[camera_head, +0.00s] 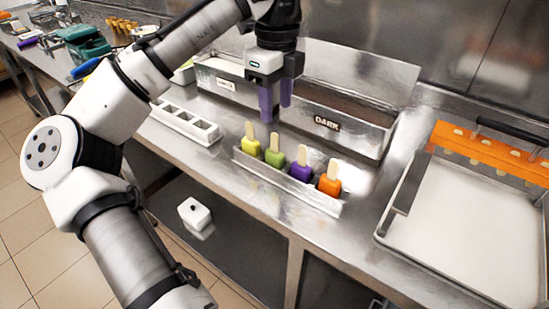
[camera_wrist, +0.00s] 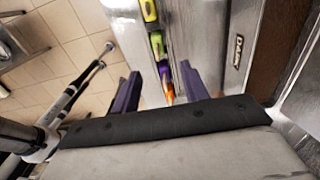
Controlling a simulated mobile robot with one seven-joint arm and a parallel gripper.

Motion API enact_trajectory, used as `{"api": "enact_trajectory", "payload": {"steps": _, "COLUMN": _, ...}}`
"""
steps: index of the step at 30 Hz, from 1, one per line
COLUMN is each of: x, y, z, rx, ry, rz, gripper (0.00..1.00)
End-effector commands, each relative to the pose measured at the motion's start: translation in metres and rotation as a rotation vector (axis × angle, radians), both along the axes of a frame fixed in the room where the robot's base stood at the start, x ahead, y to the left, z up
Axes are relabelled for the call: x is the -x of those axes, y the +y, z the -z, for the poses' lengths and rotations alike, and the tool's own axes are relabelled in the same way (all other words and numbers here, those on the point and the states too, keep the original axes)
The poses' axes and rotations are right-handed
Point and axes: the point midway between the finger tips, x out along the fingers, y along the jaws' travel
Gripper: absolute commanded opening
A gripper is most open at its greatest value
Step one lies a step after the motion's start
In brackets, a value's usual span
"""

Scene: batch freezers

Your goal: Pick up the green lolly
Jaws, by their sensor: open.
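The green lolly (camera_head: 274,155) stands stick up in a metal holder, second from the left in a row. A yellow lolly (camera_head: 252,144) is to its left, and a purple lolly (camera_head: 300,170) and an orange lolly (camera_head: 329,184) are to its right. My gripper (camera_head: 275,110) is open and empty, its purple fingers pointing down above and behind the row. In the wrist view the green lolly (camera_wrist: 158,46) shows beyond the space between my fingers (camera_wrist: 157,88).
The metal holder (camera_head: 262,166) stands near the counter's front edge. Behind it is a metal bin marked DARK (camera_head: 328,124). A white compartment tray (camera_head: 186,124) is to the left. A large tray with an orange bar (camera_head: 490,147) is at the right.

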Motion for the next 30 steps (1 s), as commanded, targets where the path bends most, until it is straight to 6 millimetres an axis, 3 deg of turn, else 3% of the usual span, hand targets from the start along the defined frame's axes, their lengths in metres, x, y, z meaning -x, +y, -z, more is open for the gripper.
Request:
{"api": "enact_trajectory", "payload": {"steps": 3, "x": 0.0, "y": 0.0, "z": 0.026, "rx": 0.004, "ry": 0.001, "rz": 0.001, "gripper": 0.45}}
{"api": "enact_trajectory", "payload": {"steps": 14, "x": 0.001, "y": 0.001, "z": 0.058, "rx": 0.001, "ry": -0.003, "rz": -0.003, "gripper": 0.45}}
{"api": "enact_trajectory", "payload": {"steps": 21, "x": 0.005, "y": 0.004, "z": 0.093, "rx": 0.001, "ry": -0.003, "rz": -0.001, "gripper": 0.45}}
{"api": "enact_trajectory", "payload": {"steps": 30, "x": 0.005, "y": 0.003, "z": 0.104, "rx": 0.004, "ry": -0.005, "rz": -0.001, "gripper": 0.45}}
